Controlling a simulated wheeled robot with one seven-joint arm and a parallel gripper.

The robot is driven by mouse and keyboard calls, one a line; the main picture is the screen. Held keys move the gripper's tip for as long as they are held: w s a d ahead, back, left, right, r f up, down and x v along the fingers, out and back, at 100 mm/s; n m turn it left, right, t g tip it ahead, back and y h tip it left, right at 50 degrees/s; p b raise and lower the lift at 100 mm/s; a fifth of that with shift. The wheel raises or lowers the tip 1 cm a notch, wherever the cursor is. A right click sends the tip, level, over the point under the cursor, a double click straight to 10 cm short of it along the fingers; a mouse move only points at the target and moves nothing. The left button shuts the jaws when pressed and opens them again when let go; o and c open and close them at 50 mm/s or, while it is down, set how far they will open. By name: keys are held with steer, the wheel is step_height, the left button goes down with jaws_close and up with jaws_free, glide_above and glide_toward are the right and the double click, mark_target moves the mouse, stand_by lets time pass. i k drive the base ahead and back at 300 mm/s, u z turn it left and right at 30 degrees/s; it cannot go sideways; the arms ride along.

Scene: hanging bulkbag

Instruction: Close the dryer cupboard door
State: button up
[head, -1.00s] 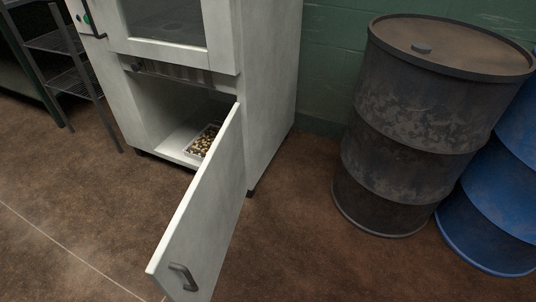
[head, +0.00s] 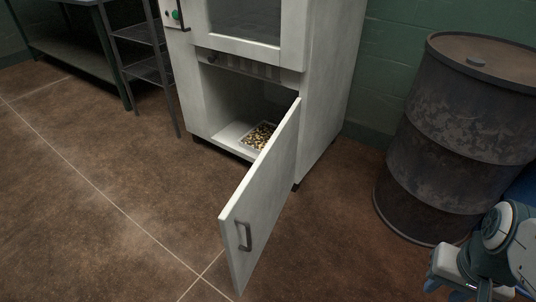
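The white dryer (head: 328,95) stands against the green wall in the head view. Its lower cupboard door (head: 262,196) is wide open, hinged on the right and swung out toward me. The door's grey handle (head: 244,236) is on its outer face near the free edge, facing right. Inside the cupboard (head: 222,105) a tray of small brown and pale pieces (head: 262,135) sits on the floor, partly hidden by the door. Part of my arm shows at the lower right, well apart from the door.
A dark rusty drum (head: 446,135) stands right of the dryer, with a blue drum (head: 524,187) partly hidden behind my arm. A metal rack (head: 150,70) and a dark bench (head: 75,62) stand at the left. The brown floor left of the door is clear.

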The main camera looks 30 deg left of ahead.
mark_target(247, 222)
steer(key=u, duration=1.35)
steer(key=i, duration=0.5)
steer(key=z, duration=0.8)
steer(key=k, duration=0.55)
steer(key=u, duration=0.6)
